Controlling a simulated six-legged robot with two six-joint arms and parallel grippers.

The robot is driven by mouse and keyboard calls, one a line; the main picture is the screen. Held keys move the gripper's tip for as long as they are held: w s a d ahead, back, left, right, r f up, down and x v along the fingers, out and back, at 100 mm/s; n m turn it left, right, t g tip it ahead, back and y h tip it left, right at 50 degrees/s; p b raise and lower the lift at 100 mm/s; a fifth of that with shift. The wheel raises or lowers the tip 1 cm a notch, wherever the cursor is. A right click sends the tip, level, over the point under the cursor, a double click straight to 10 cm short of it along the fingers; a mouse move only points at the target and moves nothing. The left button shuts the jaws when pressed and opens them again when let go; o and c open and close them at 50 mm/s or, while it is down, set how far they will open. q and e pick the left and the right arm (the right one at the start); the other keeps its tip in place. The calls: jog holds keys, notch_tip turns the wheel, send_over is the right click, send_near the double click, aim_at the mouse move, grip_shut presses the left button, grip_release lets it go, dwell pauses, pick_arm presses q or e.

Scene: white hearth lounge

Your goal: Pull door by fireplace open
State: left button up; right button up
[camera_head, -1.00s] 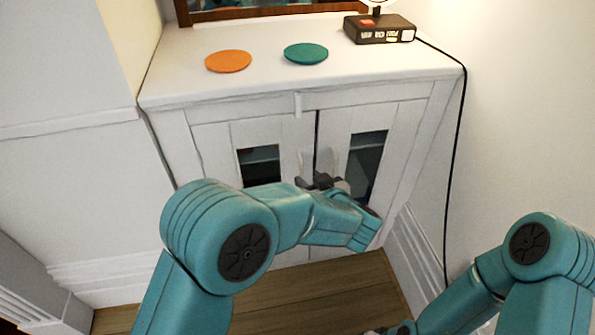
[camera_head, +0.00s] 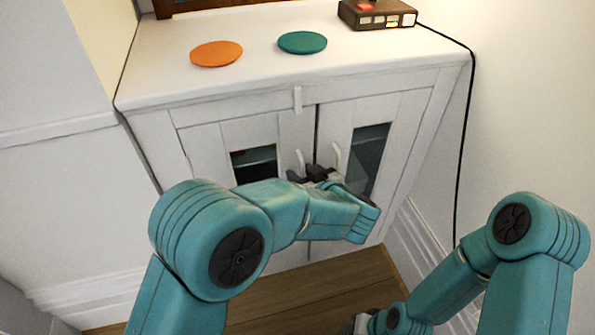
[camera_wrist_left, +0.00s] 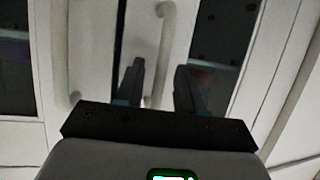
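A white cabinet (camera_head: 300,97) has two glass-paned doors, a left door (camera_head: 205,150) and a right door (camera_head: 397,130), both looking shut. Each has an upright white handle near the middle gap: the left handle (camera_head: 300,160) and the right handle (camera_head: 337,154). My left gripper (camera_head: 316,172) is in front of the handles. In the left wrist view its two dark fingers (camera_wrist_left: 160,82) are apart, with the right handle (camera_wrist_left: 164,45) showing between them. I cannot tell whether they touch it. My right gripper (camera_head: 358,324) is low at the bottom edge, mostly hidden by its arm.
On the cabinet top lie an orange disc (camera_head: 216,53) and a green disc (camera_head: 302,42), with a dark box (camera_head: 376,15) at the back right. Its black cord (camera_head: 460,150) hangs down the right side. White walls stand close on both sides. Wooden floor (camera_head: 290,300) shows below.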

pick_arm(q)
jog(key=shift+w+f, duration=0.2)
jog(key=shift+r, duration=0.1)
grip_shut()
jog(key=shift+a, duration=0.1)
